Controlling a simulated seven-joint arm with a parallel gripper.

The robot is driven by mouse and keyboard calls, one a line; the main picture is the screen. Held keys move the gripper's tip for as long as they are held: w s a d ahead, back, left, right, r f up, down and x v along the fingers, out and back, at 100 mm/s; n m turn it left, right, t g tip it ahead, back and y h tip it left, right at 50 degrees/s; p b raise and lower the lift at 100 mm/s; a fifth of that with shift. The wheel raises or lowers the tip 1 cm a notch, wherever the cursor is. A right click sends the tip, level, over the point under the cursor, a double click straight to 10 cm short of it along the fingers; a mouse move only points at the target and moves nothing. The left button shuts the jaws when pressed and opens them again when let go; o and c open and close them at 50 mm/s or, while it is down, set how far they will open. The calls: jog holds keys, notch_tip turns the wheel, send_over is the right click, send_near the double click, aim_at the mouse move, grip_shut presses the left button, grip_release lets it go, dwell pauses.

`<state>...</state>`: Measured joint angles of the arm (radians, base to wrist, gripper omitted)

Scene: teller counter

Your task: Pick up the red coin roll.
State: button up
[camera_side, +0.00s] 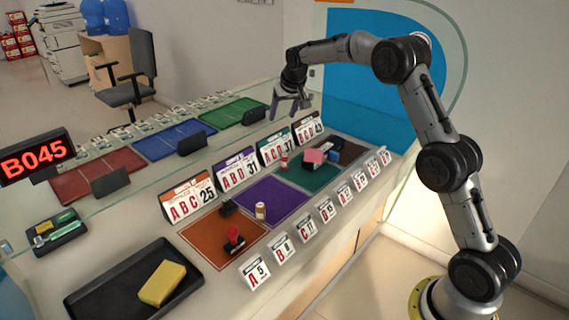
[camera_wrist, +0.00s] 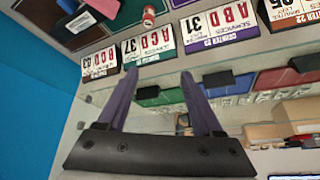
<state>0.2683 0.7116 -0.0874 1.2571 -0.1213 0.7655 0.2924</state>
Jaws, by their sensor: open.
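A small red and white roll (camera_side: 284,160), which looks like the red coin roll, stands upright at the back edge of the green mat (camera_side: 318,180). It also shows at the top of the wrist view (camera_wrist: 149,15). My gripper (camera_side: 291,106) is open and empty, raised well above the counter and behind the row of number cards. Its two purple fingers (camera_wrist: 160,73) are spread apart in the wrist view, with the roll beyond the tips and clear of them.
Number cards (camera_side: 236,170) stand close behind the roll. A pink block (camera_side: 313,156) and blue item (camera_side: 333,156) sit right of it. A pale roll (camera_side: 260,211) stands on the purple mat (camera_side: 275,201). A red-handled stamp (camera_side: 234,239) and a tray (camera_side: 85,298) are nearer. A glass screen crosses behind.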

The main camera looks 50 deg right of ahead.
jog(key=g, duration=0.1)
send_near(285, 157)
jog(key=x, duration=0.5)
jog(key=shift+w+d+f, duration=0.15)
jog(key=shift+w+d, duration=0.2)
jog(key=shift+d, duration=0.05)
jog(key=shift+s+x, duration=0.15)
jog(key=shift+x, duration=1.3)
jog(key=shift+s+x, duration=0.1)
jog(key=shift+x, duration=1.4)
jog(key=shift+a+f, duration=0.15)
jog(key=shift+a, duration=0.05)
jog(key=shift+c, duration=0.3)
grip_shut()
